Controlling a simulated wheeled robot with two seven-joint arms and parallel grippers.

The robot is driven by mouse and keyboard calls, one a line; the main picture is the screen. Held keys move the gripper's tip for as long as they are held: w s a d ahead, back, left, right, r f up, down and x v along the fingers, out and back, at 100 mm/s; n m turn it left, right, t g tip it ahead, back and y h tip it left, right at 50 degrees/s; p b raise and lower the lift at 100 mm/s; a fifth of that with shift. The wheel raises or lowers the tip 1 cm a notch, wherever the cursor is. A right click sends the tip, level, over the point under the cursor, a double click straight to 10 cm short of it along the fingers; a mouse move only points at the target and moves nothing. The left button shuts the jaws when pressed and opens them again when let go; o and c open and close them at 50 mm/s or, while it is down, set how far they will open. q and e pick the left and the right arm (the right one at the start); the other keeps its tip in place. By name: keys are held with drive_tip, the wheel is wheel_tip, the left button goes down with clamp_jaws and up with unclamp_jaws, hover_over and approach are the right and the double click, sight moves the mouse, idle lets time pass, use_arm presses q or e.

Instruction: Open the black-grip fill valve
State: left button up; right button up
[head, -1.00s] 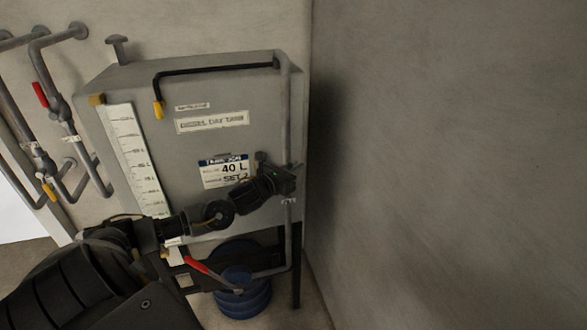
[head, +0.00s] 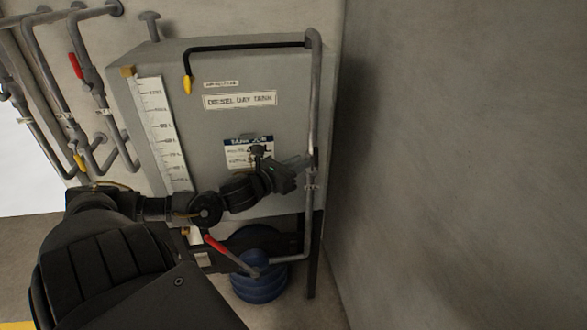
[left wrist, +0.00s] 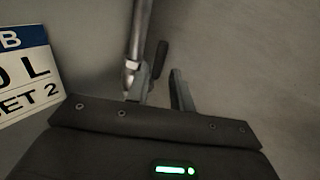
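The black grip (left wrist: 157,58) of the fill valve shows in the left wrist view, just right of the steel pipe (left wrist: 138,40) and beyond my fingertips. My left gripper (left wrist: 163,88) is open, with a gap between its two fingers; the grip stands near the left finger. I cannot tell whether they touch. In the head view my left gripper (head: 298,170) is at the vertical pipe (head: 314,110) on the right side of the grey diesel day tank (head: 200,130). The gripper hides the valve there. My right gripper is out of view.
A red-handled lever (head: 228,250) sits below the tank, over a blue drum (head: 260,280). Pipes with a red grip (head: 75,66) and a yellow grip (head: 79,162) run at left. A bare wall (head: 460,150) stands close on the right.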

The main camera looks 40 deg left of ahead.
use_arm(q)
drive_tip(key=shift+s+r, duration=0.1)
drive_tip(key=shift+s, duration=0.75)
drive_tip(key=s+a+f+n+g+y, duration=0.15)
drive_tip(key=a+f+n, duration=0.35)
drive_tip(key=f, duration=0.5)
drive_tip(key=a+f+n+g+y, duration=0.25)
drive_tip(key=a+f+n, duration=0.25)
drive_tip(key=f, duration=0.6)
drive_tip(key=s+f+n+g, duration=0.2)
drive_tip(key=s+f+n, duration=0.35)
drive_tip(key=f, duration=0.65)
drive_tip(key=s+f+n+g, duration=0.3)
drive_tip(key=s+f+n, duration=0.3)
drive_tip(key=f, duration=0.6)
drive_tip(key=s+d+f+n+g, duration=0.3)
drive_tip(key=s+d+f+n, duration=0.2)
drive_tip(key=s+d+f, duration=0.6)
drive_tip(key=s+d+f+n+g+h, duration=0.1)
drive_tip(key=s+d+f+n+g, duration=0.1)
drive_tip(key=s+d+f, duration=0.4)
drive_tip(key=s+d+f+n+g+h, duration=0.2)
drive_tip(key=s+d+f+n, duration=0.3)
drive_tip(key=s+d, duration=0.6)
drive_tip(key=shift+s+d+f+g+h, duration=0.3)
drive_tip(key=shift+s+f, duration=0.1)
drive_tip(key=shift+s, duration=0.85)
